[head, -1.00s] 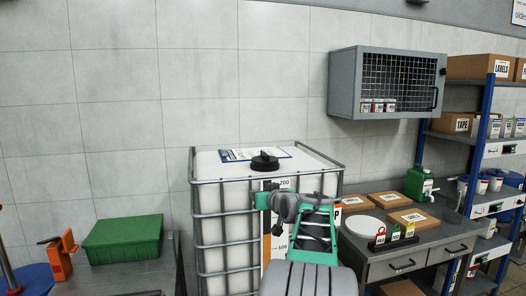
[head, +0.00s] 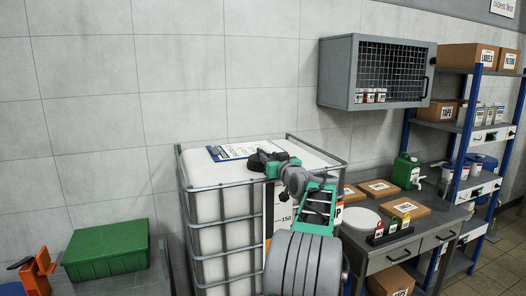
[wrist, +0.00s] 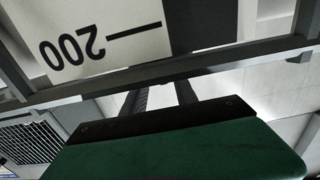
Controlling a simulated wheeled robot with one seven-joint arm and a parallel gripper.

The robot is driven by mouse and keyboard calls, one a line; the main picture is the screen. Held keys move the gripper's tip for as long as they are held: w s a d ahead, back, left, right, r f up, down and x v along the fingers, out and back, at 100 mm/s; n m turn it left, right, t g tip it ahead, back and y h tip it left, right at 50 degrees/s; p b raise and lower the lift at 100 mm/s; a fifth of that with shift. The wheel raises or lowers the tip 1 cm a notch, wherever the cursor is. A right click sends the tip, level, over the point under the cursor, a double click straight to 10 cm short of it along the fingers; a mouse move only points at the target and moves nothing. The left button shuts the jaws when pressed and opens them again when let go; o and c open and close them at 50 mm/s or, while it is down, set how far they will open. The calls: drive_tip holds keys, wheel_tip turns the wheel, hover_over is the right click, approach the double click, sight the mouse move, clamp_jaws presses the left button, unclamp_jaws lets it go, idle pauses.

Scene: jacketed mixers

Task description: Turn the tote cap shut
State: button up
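The tote (head: 208,206) is a white tank in a grey metal cage. Its black cap (head: 256,161) is on the top near the front edge, partly covered by my gripper (head: 267,160) in the head view. My gripper reaches over the cage's top rail, close to the cap; I cannot tell whether it touches it. In the wrist view, two dark fingers (wrist: 165,94) stand apart with a light gap between them. The rail hides their tips there, and the cap does not show.
A clipboard (head: 236,150) lies on the tote top behind the cap. The cage's top rail (wrist: 190,70) crosses close above the gripper body in the wrist view. A workbench (head: 400,244) with boxes stands right; a green case (head: 105,248) is left.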

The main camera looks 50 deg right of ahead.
sight(264, 152)
drive_tip(key=x, duration=0.1)
drive_tip(key=p+x, duration=0.1)
drive_tip(key=x, duration=0.1)
drive_tip(key=shift+w+a+r, duration=0.1)
drive_tip(key=shift+w, duration=0.35)
drive_tip(key=shift+w+d, duration=0.3)
drive_tip(key=shift+w, duration=0.1)
drive_tip(key=shift+c, duration=0.5)
clamp_jaws()
